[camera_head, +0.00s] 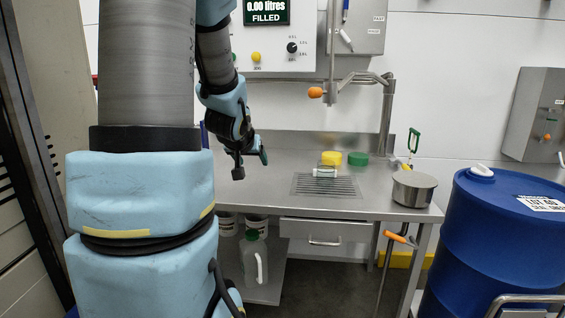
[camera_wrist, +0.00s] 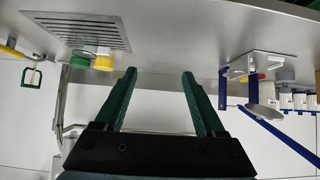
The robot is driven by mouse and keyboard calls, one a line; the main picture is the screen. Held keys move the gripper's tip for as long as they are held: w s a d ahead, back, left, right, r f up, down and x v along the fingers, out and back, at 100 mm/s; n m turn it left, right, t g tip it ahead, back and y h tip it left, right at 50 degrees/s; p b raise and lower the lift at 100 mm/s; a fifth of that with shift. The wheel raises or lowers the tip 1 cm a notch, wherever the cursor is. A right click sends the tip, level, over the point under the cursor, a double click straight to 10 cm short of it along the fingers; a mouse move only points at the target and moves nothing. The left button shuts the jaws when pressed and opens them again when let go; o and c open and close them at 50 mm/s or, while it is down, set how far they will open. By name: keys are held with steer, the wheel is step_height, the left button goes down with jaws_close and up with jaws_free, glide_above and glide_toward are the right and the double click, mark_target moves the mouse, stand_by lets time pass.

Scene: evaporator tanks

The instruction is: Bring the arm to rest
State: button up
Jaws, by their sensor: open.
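My gripper (camera_head: 251,165) hangs at the end of my arm, in front of the left part of the steel counter (camera_head: 262,182) in the head view. Its fingers point downward there. In the wrist view my gripper (camera_wrist: 160,82) shows two green fingers spread apart with nothing between them. The wrist picture has the counter (camera_wrist: 190,25) across its top. My arm's thick blue and grey links fill the left of the head view and hide part of the counter's left end.
A drain grate (camera_head: 325,186), yellow lid (camera_head: 331,158), green lid (camera_head: 358,159) and steel pot (camera_head: 413,188) are on the counter. A blue drum (camera_head: 500,235) stands right. A blue-framed stand (camera_wrist: 258,80) shows in the wrist view. A white jug (camera_head: 254,258) sits below.

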steer(key=s+d+f+g, duration=0.1)
steer(key=s+f+g, duration=0.35)
steer(key=s, duration=0.55)
steer(key=s+f+g, duration=0.4)
steer(key=s+f, duration=0.1)
steer(key=s, duration=0.5)
step_height(320, 180, up, 15)
steer(key=p, duration=1.5)
steer(key=shift+s+d+y, duration=0.3)
steer(key=shift+s+y, duration=0.1)
